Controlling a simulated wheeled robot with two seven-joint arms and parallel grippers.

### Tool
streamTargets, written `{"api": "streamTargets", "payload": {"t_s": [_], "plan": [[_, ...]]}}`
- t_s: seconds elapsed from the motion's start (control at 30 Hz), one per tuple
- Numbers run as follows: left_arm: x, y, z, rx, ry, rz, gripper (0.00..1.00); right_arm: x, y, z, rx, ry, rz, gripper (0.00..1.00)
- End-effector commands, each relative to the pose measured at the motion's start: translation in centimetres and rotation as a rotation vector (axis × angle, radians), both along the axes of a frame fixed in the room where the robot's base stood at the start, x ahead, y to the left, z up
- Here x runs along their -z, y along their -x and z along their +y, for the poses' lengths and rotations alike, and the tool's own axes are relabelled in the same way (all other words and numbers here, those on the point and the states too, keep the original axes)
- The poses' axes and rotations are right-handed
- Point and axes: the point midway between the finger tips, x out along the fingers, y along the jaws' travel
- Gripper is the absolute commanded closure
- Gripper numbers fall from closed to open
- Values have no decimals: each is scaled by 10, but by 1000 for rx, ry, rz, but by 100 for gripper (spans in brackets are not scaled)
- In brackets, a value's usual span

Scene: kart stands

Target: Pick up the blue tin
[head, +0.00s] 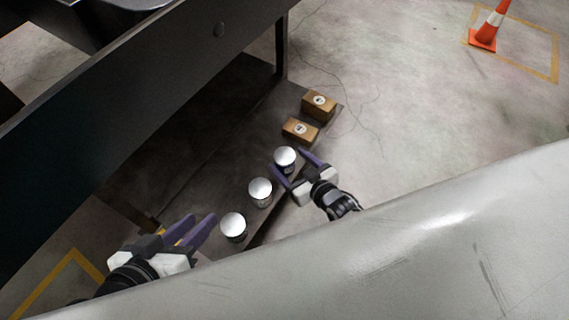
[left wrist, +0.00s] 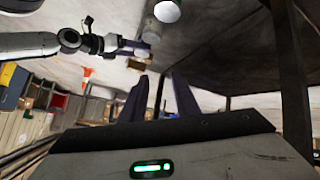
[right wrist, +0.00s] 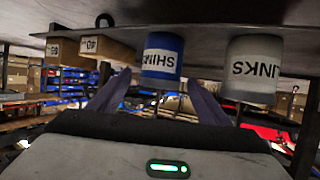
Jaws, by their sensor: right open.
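The blue tin (right wrist: 163,55) has a white label reading "SHIMS" and appears upside down in the right wrist view. In the head view the blue tin (head: 284,157) shows its pale lid and is the farthest of three tins in a row. My right gripper (head: 288,161) is open, with a finger on either side of the tin. In the right wrist view the fingers (right wrist: 158,88) show a gap beside the tin, so I cannot tell whether they touch it. My left gripper (head: 202,217) is open and empty, left of the nearest tin.
A grey tin (right wrist: 253,70) labelled "LINKS" stands beside the blue one, and another tin (head: 233,227) stands nearest. Two brown boxes (head: 300,130) (head: 319,105) lie beyond on the same dark shelf (head: 222,170). A dark panel (head: 130,95) rises at left. An orange cone (head: 487,30) stands on the floor.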

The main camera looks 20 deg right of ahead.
Motion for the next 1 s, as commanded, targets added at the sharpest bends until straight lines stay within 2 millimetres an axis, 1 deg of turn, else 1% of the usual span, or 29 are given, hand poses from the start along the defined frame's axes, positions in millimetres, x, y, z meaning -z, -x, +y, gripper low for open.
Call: {"api": "streamTargets", "payload": {"t_s": [0.03,0.1,0.2,0.47,0.5,0.57,0.8,1.0], "plan": [[0,-1,-3,1,21,-18,72,7,-9,3,0,-1,-3,29],[-5,-2,-6,1,46,-35,72,11,-18,5,0,1,-1,29],[-12,-2,-9,1,69,-51,72,13,-27,8,0,0,-1,29],[-16,-3,-10,1,78,-56,72,12,-29,8,0,0,0,29],[-16,-3,-10,1,78,-56,72,11,-29,8,0,0,0,32],[-16,-3,-10,2,78,-55,72,11,-29,8,0,0,0,42],[-16,-3,-10,1,76,-56,72,11,-28,8,0,1,0,83],[-16,-3,-10,1,76,-56,72,9,-29,8,0,0,-4,83]]}}
